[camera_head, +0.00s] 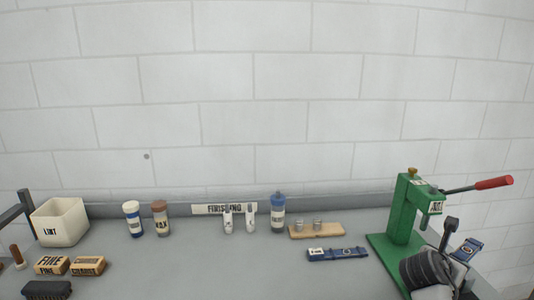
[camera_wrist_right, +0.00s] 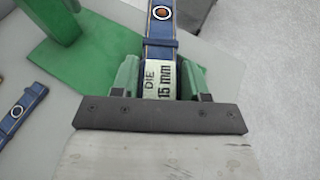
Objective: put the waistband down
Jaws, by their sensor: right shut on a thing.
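A blue waistband (camera_wrist_right: 160,30) with a round button and a white label reading "DIE 15 mm" is between the fingers of my right gripper (camera_wrist_right: 160,85), which is shut on it. In the head view the held waistband (camera_head: 468,247) shows at the far right, beside the green press. The wrist hides part of it, and I cannot tell whether it touches the table. A second blue waistband (camera_head: 338,254) lies flat on the grey table, left of the press; it also shows at the left of the right wrist view (camera_wrist_right: 22,117). My left gripper is not in view.
The green press (camera_head: 404,210) with a red-handled lever stands left of the held waistband. A wooden block with metal pieces (camera_head: 317,231), bottles, a LINT bin (camera_head: 60,222), sanding blocks and a brush (camera_head: 46,290) are further left. The table's front middle (camera_head: 200,275) is clear.

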